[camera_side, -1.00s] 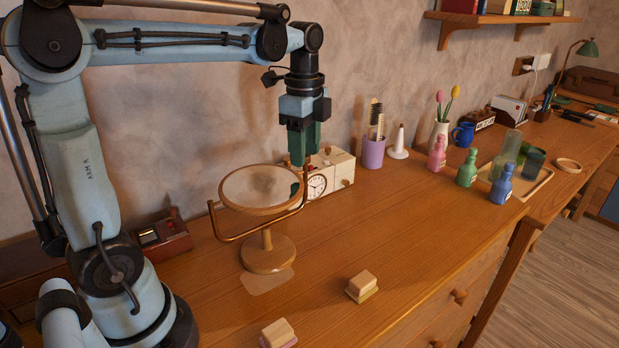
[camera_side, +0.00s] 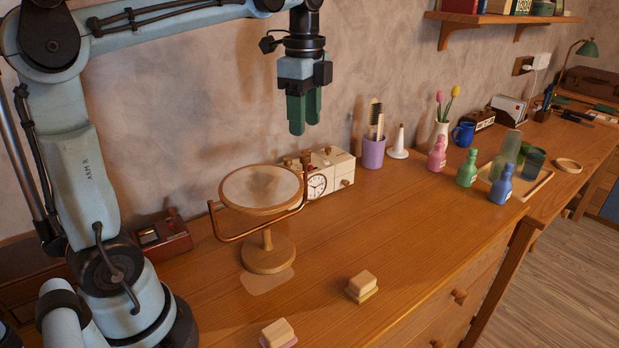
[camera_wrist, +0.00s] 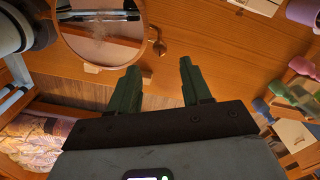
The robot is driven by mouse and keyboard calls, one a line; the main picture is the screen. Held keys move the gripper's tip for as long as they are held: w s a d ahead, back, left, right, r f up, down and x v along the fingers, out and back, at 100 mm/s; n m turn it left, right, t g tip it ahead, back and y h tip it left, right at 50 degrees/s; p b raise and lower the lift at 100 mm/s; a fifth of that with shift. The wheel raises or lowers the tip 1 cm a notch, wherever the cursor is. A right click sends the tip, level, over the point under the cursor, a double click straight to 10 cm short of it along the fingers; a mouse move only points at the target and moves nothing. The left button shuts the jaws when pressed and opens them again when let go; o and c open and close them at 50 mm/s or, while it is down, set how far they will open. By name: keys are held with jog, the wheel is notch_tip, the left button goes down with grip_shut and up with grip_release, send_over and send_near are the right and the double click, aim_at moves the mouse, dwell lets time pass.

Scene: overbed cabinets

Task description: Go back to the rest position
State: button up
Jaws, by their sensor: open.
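My gripper (camera_side: 304,112) hangs in the air above the wooden dresser top (camera_side: 335,240), with its green fingers pointing down. It is higher than the round mirror (camera_side: 262,188) on its wooden stand and above the cream clock box (camera_side: 330,173). The fingers touch nothing. In the wrist view the two green fingers (camera_wrist: 157,85) stand apart with nothing between them. The mirror also shows at the top left of the wrist view (camera_wrist: 100,30).
A purple cup with brushes (camera_side: 373,152), a white cone (camera_side: 399,143) and pink, green and blue bottles (camera_side: 467,168) stand to the right. Two small blocks (camera_side: 362,286) lie on the front of the dresser. A wall shelf (camera_side: 490,18) is at the upper right. The air around the gripper is clear.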

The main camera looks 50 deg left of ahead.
aim_at(305, 155)
notch_tip(305, 155, up, 5)
notch_tip(305, 155, down, 11)
jog(key=shift+f, duration=0.1)
jog(key=shift+f+n, duration=0.2)
jog(key=shift+n, duration=0.1)
jog(key=n, duration=0.3)
jog(key=shift+n, duration=0.3)
jog(key=n, duration=0.8)
jog(key=shift+n, duration=2.3)
